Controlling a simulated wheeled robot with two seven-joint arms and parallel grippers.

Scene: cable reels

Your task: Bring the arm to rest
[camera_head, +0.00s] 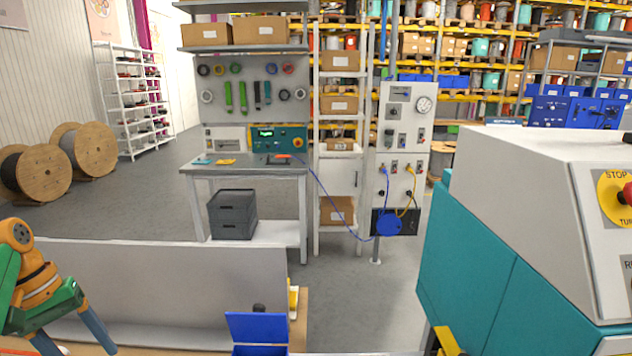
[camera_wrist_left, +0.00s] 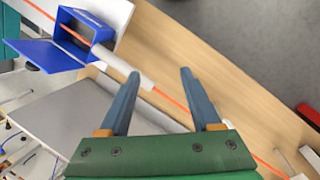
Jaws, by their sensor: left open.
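My left gripper (camera_head: 80,349) is at the lower left of the head view, its blue-grey fingers pointing down. In the left wrist view the gripper (camera_wrist_left: 158,74) has its fingers spread apart with nothing held between them. An orange cable (camera_wrist_left: 172,99) runs diagonally beyond the fingertips, over a wooden surface. A white sleeve (camera_wrist_left: 125,73) sits around the cable near the left finger. My right gripper is in neither view.
A blue box (camera_wrist_left: 88,30) with an open flap has the cable through it; it also shows in the head view (camera_head: 257,328). A grey panel (camera_head: 170,285) stands near the gripper. A teal and white machine (camera_head: 500,250) fills the right side. Grey floor lies beyond.

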